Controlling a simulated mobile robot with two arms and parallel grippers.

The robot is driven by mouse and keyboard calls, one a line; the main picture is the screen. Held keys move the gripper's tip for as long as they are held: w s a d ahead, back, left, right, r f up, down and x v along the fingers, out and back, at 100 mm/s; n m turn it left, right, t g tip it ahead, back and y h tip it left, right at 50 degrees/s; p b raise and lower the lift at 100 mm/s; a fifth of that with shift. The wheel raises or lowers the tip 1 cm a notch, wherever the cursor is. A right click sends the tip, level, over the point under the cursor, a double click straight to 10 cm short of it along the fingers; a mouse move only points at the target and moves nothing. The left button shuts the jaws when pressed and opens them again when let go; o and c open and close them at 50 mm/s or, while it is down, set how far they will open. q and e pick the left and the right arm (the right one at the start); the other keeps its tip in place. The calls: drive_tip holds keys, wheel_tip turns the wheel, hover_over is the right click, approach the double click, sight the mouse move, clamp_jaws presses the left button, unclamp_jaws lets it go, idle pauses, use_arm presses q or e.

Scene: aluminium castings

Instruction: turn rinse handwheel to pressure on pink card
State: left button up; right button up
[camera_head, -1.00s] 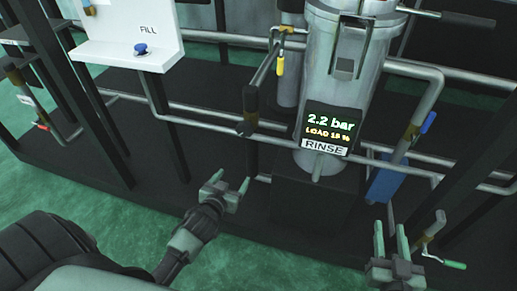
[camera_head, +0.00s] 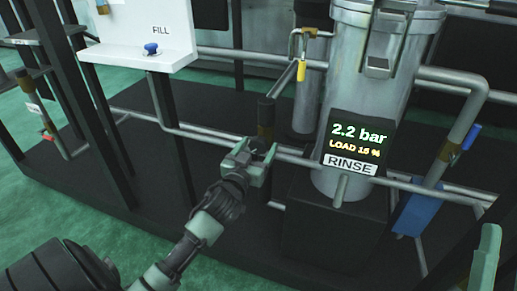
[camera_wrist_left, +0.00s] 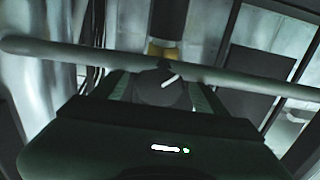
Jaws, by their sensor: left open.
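The rinse handwheel is a dark round knob with a white pointer mark; it shows in the left wrist view (camera_wrist_left: 152,92) below a brass-coloured fitting. In the head view the handwheel (camera_head: 259,146) is small and partly hidden by my left gripper (camera_head: 256,154). That gripper is open, its fingers at either side of the knob; I cannot tell whether they touch it. The display (camera_head: 357,142) above the RINSE label (camera_head: 349,163) reads 2.2 bar, LOAD 15 %. I see no pink card. One finger of my right gripper (camera_head: 486,262) shows at the lower right.
A silver tank (camera_head: 378,75) stands behind the display. Horizontal pipes (camera_head: 205,134) run beside the handwheel. A white FILL panel (camera_head: 135,35) with a blue knob is at upper left, a blue-bodied part (camera_head: 413,212) at right.

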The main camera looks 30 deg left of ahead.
use_arm(q)
drive_tip(key=shift+w, duration=0.25)
use_arm(e)
drive_tip(key=shift+s+r+y, duration=0.2)
drive_tip(key=shift+y, duration=0.1)
